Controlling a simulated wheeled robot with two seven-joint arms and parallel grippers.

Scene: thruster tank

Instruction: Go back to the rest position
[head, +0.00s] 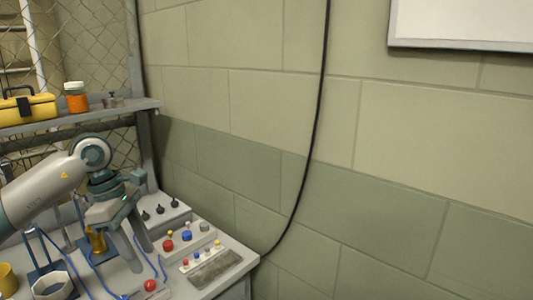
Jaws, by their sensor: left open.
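My left arm comes in from the left, and its left gripper (115,232) points down over the bench at the lower left. The gripper is open. A brass-coloured cylinder (97,242) shows just below and beside its fingers; I cannot tell whether they touch. My right gripper is out of view.
The bench has a control panel (178,222) with black knobs and coloured buttons, a red button (150,285), blue cables and a white hexagonal part (50,285). Above, a shelf (75,119) holds a yellow toolbox (35,108) and an orange jar (76,98). A block wall (260,110) fills the right.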

